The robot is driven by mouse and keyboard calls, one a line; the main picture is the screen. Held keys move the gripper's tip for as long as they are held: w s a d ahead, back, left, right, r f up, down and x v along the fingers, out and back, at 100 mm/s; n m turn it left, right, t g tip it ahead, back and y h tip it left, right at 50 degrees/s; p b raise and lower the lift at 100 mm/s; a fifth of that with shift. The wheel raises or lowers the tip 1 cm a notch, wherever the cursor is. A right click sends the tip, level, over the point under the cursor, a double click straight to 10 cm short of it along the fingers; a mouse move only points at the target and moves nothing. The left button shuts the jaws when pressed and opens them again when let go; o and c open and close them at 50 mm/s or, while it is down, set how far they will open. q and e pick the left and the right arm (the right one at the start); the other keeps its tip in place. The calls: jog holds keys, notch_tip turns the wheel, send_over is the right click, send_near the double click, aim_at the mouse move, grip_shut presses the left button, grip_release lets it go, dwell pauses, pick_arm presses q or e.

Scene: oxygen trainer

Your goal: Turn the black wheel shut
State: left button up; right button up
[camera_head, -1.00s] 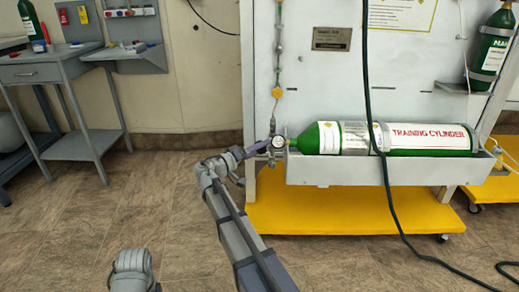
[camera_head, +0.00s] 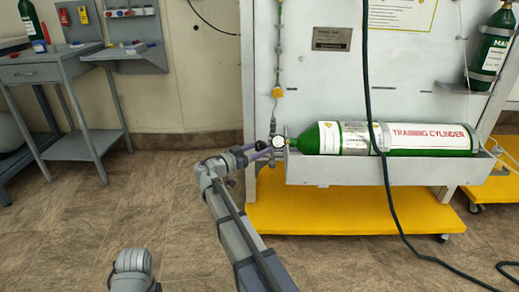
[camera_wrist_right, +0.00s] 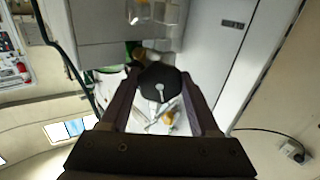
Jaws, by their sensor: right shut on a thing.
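The black wheel (camera_wrist_right: 160,85) sits between the two fingers of my right gripper (camera_wrist_right: 160,78) in the right wrist view, with a light pin-like part at its middle. The fingers are shut on its sides. In the head view my right gripper (camera_head: 266,147) reaches the valve fittings at the left end of the green training cylinder (camera_head: 335,139); the wheel is too small and covered to make out there. A round white gauge (camera_head: 280,142) is just right of the fingertips. My left gripper is not in view.
The cylinder lies in a grey trough (camera_head: 340,173) on a white panel (camera_head: 320,80) above a yellow base (camera_head: 340,212). A dark hose (camera_head: 367,80) hangs in front of the cylinder. A grey cart (camera_head: 40,72) stands at the left, with open floor between.

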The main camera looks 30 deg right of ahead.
jog(key=shift+m, duration=1.6)
jog(key=o, duration=1.4)
jog(key=shift+c, duration=0.2)
jog(key=shift+a, duration=0.15)
jog(key=s+a, duration=0.1)
jog(key=a, duration=0.6)
jog(key=shift+s+a, duration=0.25)
